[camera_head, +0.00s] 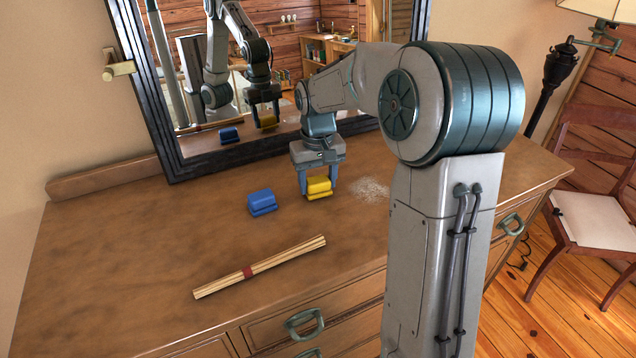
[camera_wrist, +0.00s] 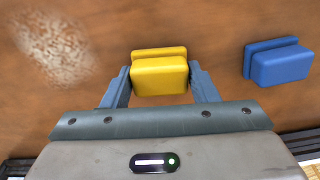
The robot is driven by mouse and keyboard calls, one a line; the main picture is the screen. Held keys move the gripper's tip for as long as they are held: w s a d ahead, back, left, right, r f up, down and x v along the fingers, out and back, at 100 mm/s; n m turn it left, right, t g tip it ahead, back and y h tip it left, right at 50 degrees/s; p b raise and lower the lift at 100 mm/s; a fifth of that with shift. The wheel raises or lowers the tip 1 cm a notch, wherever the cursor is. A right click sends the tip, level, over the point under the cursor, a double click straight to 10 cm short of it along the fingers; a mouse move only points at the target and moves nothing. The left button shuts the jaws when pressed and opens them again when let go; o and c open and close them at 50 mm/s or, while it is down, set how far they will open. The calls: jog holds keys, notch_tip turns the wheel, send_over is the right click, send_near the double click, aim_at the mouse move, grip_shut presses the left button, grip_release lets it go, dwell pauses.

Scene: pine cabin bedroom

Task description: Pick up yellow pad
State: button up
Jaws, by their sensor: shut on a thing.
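The yellow pad (camera_head: 319,187) is a small block with a stepped edge, at the dresser top near the mirror. My gripper (camera_head: 318,190) points down over it and is shut on it, one finger on each side. In the wrist view the yellow pad (camera_wrist: 160,74) sits between the two blue-grey fingertips of my gripper (camera_wrist: 161,80). It is at or very near the dresser surface; I cannot tell whether it touches it.
A similar blue pad (camera_head: 261,202) lies to the left, also in the wrist view (camera_wrist: 279,62). A bundle of sticks (camera_head: 262,266) with a red band lies in front. Pale powder (camera_head: 371,190) is to the right. The framed mirror (camera_head: 172,131) stands close behind. A chair (camera_head: 590,215) is at right.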

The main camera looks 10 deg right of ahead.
aim_at(318, 181)
jog(key=r, duration=0.4)
jog(key=shift+s, duration=0.25)
jog(key=s+a+r+b, duration=0.1)
jog(key=s+r, duration=0.5)
jog(key=s, duration=0.5)
jog(key=shift+r, duration=0.2)
jog(key=shift+s, duration=0.1)
jog(key=shift+o, duration=1.3)
jog(key=shift+c, duration=0.7)
jog(key=shift+a, duration=0.1)
